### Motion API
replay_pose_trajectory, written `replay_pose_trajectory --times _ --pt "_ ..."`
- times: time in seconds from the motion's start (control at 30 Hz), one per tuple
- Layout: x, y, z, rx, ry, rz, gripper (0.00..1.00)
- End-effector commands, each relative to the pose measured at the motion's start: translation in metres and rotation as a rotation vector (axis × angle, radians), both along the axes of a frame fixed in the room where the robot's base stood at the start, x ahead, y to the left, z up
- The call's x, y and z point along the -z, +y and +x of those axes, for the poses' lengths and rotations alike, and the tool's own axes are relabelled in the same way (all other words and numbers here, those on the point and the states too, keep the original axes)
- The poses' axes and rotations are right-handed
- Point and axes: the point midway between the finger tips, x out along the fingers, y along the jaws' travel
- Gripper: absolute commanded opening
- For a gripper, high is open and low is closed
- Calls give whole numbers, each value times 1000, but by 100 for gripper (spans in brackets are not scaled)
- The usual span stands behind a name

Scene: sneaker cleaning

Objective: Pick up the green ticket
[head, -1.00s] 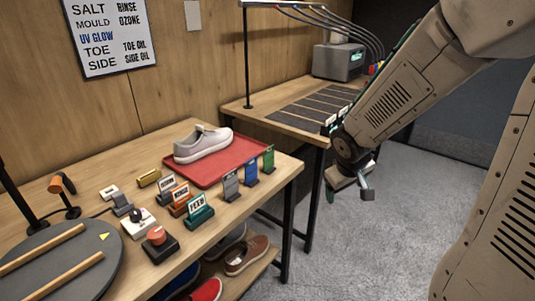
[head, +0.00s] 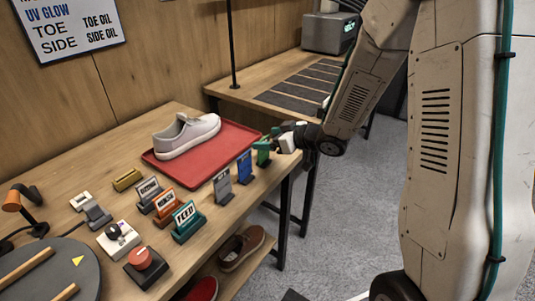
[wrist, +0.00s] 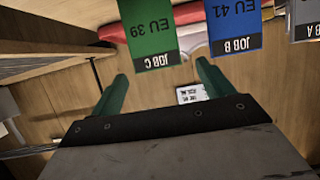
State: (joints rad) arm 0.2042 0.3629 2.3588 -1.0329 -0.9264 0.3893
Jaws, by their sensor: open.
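The green ticket (head: 262,152) stands upright in its holder near the right edge of the wooden table, beside the red tray. In the wrist view the green ticket (wrist: 150,38) appears upside down, reading "EU 39" and "JOB C". My gripper (head: 280,142) is at the ticket's right side in the head view, open and empty. In the wrist view my gripper (wrist: 160,72) has its two green fingers apart, with the ticket just beyond the fingertips, roughly between them. I cannot tell whether they touch.
A blue ticket (head: 244,167) and a grey ticket (head: 222,186) stand close by in a row. A pale sneaker (head: 187,136) sits on the red tray (head: 225,150). Orange and teal signs, a red button (head: 139,258) and a turntable (head: 50,272) are to the left.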

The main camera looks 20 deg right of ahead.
Motion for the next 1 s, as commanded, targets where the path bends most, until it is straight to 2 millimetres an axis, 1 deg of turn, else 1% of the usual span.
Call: replay_pose_trajectory --times 0.17,0.3,0.4,0.6,0.63,0.67,0.7,0.77,0.8,0.83,1.0 --pt "15 14 19 -3 2 0 80" --pt "21 22 33 -1 1 0 80" --pt "23 24 37 1 1 -1 80" --pt "23 23 37 3 0 -2 80" --pt "23 23 37 3 0 -2 74" --pt "23 22 37 4 0 -1 66" --pt "23 22 37 4 0 -1 55" --pt "23 22 37 4 0 -1 38" --pt "23 22 37 4 0 -1 27" --pt "23 22 37 4 0 -1 21" --pt "23 21 37 5 0 -1 21"
